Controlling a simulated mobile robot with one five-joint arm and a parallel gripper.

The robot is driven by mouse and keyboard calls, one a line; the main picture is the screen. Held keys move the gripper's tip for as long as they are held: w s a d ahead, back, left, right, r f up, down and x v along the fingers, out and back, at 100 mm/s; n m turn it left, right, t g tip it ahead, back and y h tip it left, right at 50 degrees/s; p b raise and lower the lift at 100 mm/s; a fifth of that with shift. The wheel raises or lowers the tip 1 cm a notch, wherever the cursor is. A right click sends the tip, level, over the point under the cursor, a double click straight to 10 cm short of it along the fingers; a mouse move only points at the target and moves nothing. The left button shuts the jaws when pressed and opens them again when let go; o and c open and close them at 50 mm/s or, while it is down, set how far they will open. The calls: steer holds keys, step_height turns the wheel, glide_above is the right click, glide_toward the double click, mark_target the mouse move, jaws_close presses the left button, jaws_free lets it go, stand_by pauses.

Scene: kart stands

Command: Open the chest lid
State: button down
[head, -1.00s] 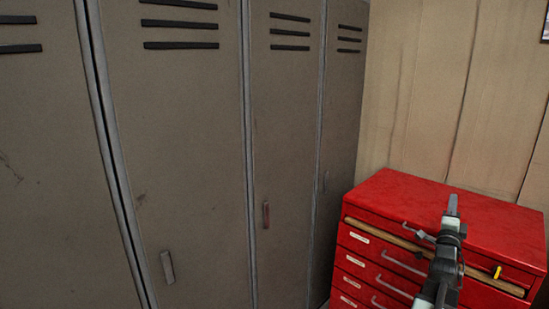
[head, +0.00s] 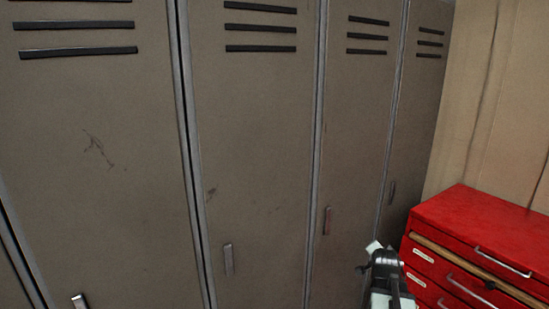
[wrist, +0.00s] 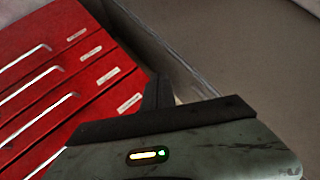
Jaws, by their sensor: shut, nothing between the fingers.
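The red chest (head: 422,245) stands at the right of the head view, cut off by the picture's edge. Its top (head: 490,215) lies flat and looks closed. A light wooden strip (head: 440,252) runs along the upper front, with silver drawer handles by it. In the wrist view the chest's drawer fronts (wrist: 50,95) with handles and white labels fill the left side, tilted. My gripper (head: 374,247) is shut and empty. It appears left of the chest, in front of the lockers in the picture, apart from the top. In the wrist view its dark fingers (wrist: 158,92) show at the centre.
A row of tall grey-brown lockers (head: 260,150) fills the left and middle of the head view, with small handles low on the doors. A pale wooden wall (head: 500,100) stands behind the chest. Little free floor is visible.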

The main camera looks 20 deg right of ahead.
steer(key=w+a+f+n+g+y, duration=0.1)
steer(key=a+f+n+g+y, duration=0.3)
steer(key=a, duration=1.1)
steer(key=s+a+f+n+g+y, duration=0.1)
steer(key=s+a+n, duration=0.2)
steer(key=a, duration=0.5)
steer(key=s+a+f+n+g, duration=0.2)
steer(key=s+a+n, duration=0.2)
steer(key=a, duration=0.5)
steer(key=s+a+f+n+g+y+p, duration=0.1)
steer(key=s+a+f+n+g, duration=0.1)
steer(key=a, duration=0.7)
steer(key=shift+s+f+n+y, duration=0.25)
steer(key=shift+s+n+y, duration=0.05)
steer(key=shift+s+n, duration=0.65)
steer(key=c, duration=1.9)
jaws_free()
steer(key=o, duration=0.4)
